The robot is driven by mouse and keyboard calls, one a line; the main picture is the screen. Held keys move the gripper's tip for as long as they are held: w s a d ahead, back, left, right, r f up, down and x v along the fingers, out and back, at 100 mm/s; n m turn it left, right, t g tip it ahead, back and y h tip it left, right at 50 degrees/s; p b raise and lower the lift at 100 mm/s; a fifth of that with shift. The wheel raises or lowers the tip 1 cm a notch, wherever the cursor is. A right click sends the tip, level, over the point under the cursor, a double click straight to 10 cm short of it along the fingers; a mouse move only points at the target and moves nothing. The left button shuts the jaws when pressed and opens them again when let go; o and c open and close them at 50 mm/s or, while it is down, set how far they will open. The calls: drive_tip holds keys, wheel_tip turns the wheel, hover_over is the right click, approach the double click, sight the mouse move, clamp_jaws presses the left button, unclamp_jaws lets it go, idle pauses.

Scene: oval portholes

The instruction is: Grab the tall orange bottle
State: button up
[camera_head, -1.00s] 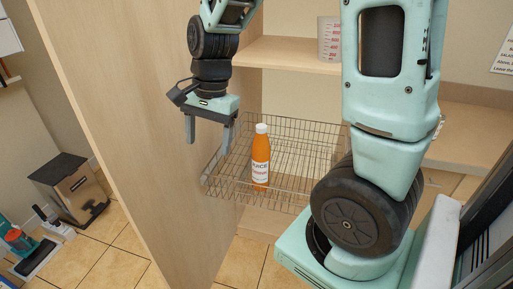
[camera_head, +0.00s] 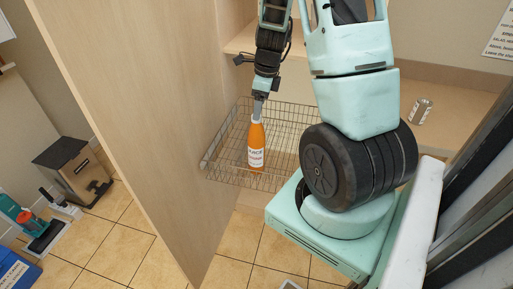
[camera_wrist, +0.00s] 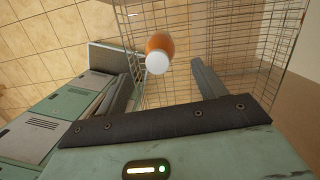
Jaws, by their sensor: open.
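The tall orange bottle (camera_head: 257,146) has a white label and stands upright in a wire basket (camera_head: 216,165) inside the cabinet. In the wrist view I see the bottle (camera_wrist: 160,42) from above, with its round white cap facing me. My gripper (camera_head: 258,112) is directly above the bottle and points down, hiding part of its top. In the wrist view my open gripper (camera_wrist: 163,76) has one finger on each side of the bottle's line, with the cap showing just past the fingertips. I cannot tell whether the fingers reach down beside the cap.
A large wooden panel (camera_head: 140,110) stands close on the left of the basket. A shelf (camera_head: 240,42) is behind and above. A can (camera_head: 420,110) stands on the counter at right. A bin (camera_head: 73,170) is on the tiled floor at far left.

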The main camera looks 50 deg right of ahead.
sight(256, 122)
drive_tip(key=shift+w+a+f+p, duration=0.15)
drive_tip(key=shift+f+p, duration=0.1)
drive_tip(key=shift+f, duration=0.95)
drive_tip(key=shift+w+a+f+p, duration=0.1)
drive_tip(key=shift+w+f+p, duration=0.15)
drive_tip(key=shift+f, duration=0.95)
drive_tip(key=shift+w+a+f+p, duration=0.15)
drive_tip(key=shift+f+p, duration=0.15)
drive_tip(key=shift+f, duration=0.9)
clamp_jaws()
